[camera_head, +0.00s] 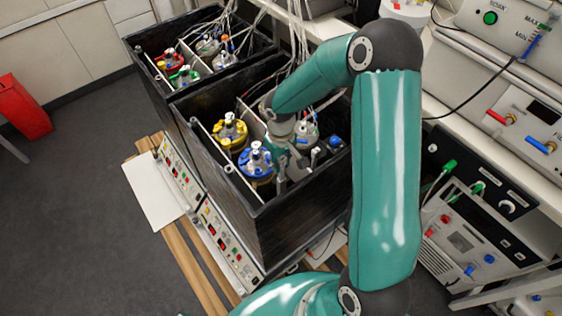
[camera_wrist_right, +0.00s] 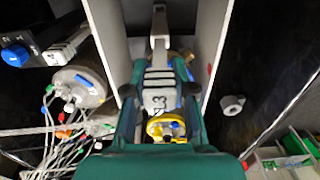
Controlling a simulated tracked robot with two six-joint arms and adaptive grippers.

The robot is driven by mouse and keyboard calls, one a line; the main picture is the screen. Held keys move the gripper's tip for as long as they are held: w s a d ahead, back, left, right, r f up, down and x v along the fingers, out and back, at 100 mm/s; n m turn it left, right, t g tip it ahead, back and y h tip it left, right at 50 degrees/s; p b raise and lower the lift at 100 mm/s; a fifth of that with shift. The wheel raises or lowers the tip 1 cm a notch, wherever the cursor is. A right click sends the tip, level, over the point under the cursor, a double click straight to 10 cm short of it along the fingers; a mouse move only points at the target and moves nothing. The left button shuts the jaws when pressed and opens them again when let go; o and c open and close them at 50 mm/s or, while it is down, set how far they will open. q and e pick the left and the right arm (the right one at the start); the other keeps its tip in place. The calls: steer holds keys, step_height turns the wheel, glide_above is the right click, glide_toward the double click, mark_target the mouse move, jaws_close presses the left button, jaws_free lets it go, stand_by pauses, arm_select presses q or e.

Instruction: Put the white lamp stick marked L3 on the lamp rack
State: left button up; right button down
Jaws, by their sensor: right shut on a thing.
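The white lamp stick (camera_wrist_right: 160,95) is between the teal fingers of my right gripper (camera_wrist_right: 160,125) in the right wrist view. Dark marking shows on its face, apparently L3. Its narrower white end points toward the top of the picture, between two pale panels (camera_wrist_right: 215,50). In the head view my right gripper (camera_head: 285,160) reaches down into the nearer black box (camera_head: 265,225), beside the blue-topped vessel (camera_head: 256,162); my arm hides most of the stick there. I cannot tell which part is the lamp rack. My left gripper is not in view.
A yellow-topped vessel (camera_head: 230,130) and a grey-topped vessel (camera_head: 305,133) stand in the same box. A second black box (camera_head: 140,58) with more vessels adjoins it. Cables hang above.

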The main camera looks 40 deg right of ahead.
step_height(320, 180, up, 11)
steer(key=p, duration=0.7)
steer(key=shift+r, duration=2.45)
step_height(320, 180, up, 12)
steer(key=shift+r, duration=0.15)
stand_by(0.7)
